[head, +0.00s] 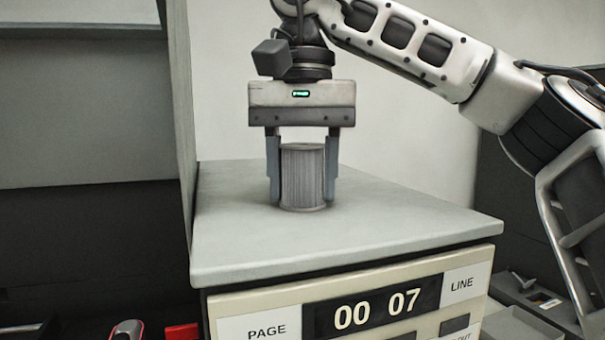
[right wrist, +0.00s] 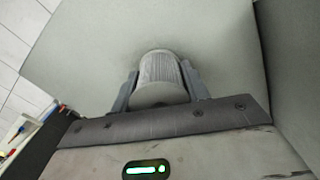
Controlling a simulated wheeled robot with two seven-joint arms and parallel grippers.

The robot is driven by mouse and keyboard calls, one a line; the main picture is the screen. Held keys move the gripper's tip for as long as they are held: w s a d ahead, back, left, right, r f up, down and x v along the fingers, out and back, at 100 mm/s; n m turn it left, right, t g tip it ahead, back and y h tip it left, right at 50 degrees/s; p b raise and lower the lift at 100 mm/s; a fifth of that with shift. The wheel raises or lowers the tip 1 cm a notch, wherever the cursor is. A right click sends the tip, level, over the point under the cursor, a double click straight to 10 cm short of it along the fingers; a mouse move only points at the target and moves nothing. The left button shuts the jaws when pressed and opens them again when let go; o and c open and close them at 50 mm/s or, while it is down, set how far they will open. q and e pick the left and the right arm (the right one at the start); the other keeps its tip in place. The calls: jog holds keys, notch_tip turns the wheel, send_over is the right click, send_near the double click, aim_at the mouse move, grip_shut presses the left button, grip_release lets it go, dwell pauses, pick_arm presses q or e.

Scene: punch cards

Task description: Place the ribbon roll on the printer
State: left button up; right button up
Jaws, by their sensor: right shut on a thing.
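The grey, ribbed ribbon roll (head: 303,178) is upright at the printer's top surface, its lower end appearing to touch it. The printer (head: 330,235) has a flat grey top and a cream front panel with a counter reading 00 07. My right gripper (head: 302,190) comes from above with one finger on each side of the roll, shut on it. In the right wrist view the roll (right wrist: 161,75) sits between the two fingers (right wrist: 160,92), over the printer top (right wrist: 90,60). The roll's far side is hidden. My left gripper is not in view.
A grey upright panel (head: 180,100) stands along the printer's left edge. The printer top is clear around the roll. A grey tray (head: 525,320) with small items lies low at the right. Red objects (head: 182,332) show at the bottom left.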

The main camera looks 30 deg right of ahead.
jog(key=o, duration=1)
jog(key=shift+o, duration=0.2)
notch_tip(320, 180, up, 8)
jog(key=shift+f, duration=0.15)
jog(key=shift+f, duration=0.1)
